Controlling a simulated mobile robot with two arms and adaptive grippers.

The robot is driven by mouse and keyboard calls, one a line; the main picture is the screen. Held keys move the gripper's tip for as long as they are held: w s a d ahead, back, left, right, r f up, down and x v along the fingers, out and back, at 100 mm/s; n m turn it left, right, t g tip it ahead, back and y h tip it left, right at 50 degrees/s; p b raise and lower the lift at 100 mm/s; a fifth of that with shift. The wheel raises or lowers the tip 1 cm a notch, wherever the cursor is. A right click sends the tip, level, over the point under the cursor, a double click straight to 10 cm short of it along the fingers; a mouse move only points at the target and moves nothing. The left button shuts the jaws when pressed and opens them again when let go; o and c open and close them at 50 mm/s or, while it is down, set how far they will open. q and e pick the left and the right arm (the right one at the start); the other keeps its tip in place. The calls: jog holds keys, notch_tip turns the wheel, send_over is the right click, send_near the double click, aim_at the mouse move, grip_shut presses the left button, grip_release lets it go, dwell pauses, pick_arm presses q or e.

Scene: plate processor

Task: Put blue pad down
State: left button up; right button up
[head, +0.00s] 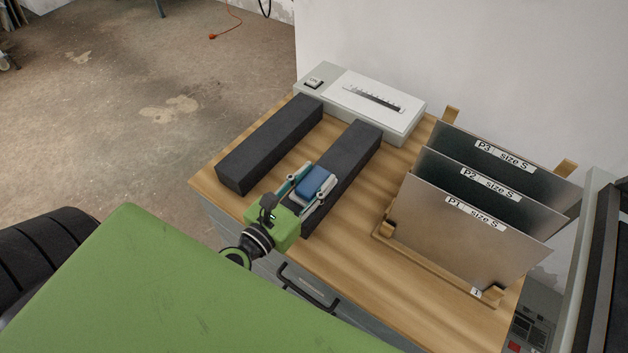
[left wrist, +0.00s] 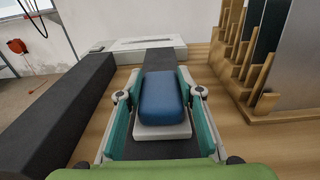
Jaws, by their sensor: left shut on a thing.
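The blue pad (head: 316,181) has a pale underside layer and sits between the fingers of my left gripper (head: 307,183). In the left wrist view the blue pad (left wrist: 160,98) fills the space between the teal-lined fingers of my left gripper (left wrist: 161,115), which is shut on it. The pad is over the near part of the right-hand dark bar (head: 350,155). Whether the pad touches the bar cannot be told. My right gripper is in neither view.
A second dark bar (head: 270,143) lies parallel to the left on the wooden tabletop (head: 365,235). A white-and-grey device (head: 375,100) stands at the back. A wooden rack (head: 407,262) at the right holds metal plates (head: 470,232) labelled P1, P2 and P3. A drawer handle (head: 308,290) is on the front.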

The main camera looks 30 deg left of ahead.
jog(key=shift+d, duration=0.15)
pick_arm(q)
jog(key=o, duration=1.1)
jog(key=shift+f, duration=0.1)
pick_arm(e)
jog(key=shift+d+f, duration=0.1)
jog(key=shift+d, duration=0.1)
pick_arm(q)
jog(key=shift+r, duration=0.2)
jog(key=shift+s+a+r+b, duration=0.1)
jog(key=shift+s+a+b, duration=0.15)
jog(key=shift+s+b, duration=1.35)
jog(key=shift+s+a+r+b, duration=0.1)
jog(key=shift+s+a+b, duration=0.2)
jog(key=shift+s+b, duration=1.3)
jog(key=shift+s+a+r+b, duration=0.1)
jog(key=shift+s+a+b, duration=0.25)
jog(key=shift+s, duration=2.4)
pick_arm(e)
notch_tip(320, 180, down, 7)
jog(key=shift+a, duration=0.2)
pick_arm(q)
jog(key=shift+d, duration=0.1)
